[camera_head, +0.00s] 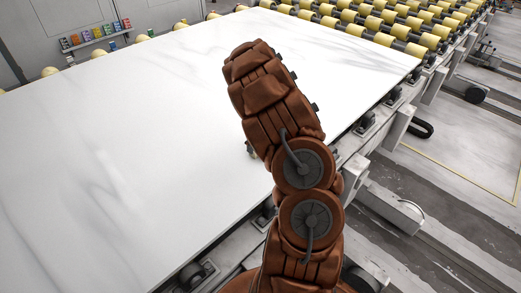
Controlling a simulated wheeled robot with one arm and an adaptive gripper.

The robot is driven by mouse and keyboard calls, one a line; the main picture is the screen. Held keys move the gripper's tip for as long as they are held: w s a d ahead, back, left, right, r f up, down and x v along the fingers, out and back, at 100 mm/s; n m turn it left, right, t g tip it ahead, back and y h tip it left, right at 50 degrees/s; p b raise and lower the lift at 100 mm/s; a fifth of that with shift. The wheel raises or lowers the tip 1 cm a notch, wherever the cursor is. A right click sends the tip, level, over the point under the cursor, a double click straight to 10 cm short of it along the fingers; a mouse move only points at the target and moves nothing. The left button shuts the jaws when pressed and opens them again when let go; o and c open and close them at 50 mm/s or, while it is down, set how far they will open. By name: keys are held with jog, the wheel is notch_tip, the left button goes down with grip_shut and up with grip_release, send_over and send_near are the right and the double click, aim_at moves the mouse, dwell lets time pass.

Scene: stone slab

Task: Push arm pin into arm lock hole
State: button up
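My brown padded arm rises from the bottom of the view and reaches over the right part of the white stone slab (110,140). My gripper is not clearly visible; the arm's upper section hides whatever lies beyond and under it. No arm pin and no arm lock hole can be made out in this view. A small light-coloured bit shows at the left edge of the arm near its joint, too small to identify.
The slab lies on a conveyor frame with yellow rollers (385,22) at the back right. A shelf with small coloured items (90,36) is on the wall at the back left. Grey floor (450,220) lies open at the right. The slab's visible surface is bare.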

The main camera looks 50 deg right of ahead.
jog(key=shift+w+a+f+p, duration=0.1)
jog(key=shift+f+p, duration=0.35)
jog(key=shift+f, duration=0.55)
jog(key=shift+w+a+f+p, duration=0.1)
jog(key=shift+f+p, duration=0.35)
jog(key=shift+f, duration=0.5)
jog(key=c, duration=1.4)
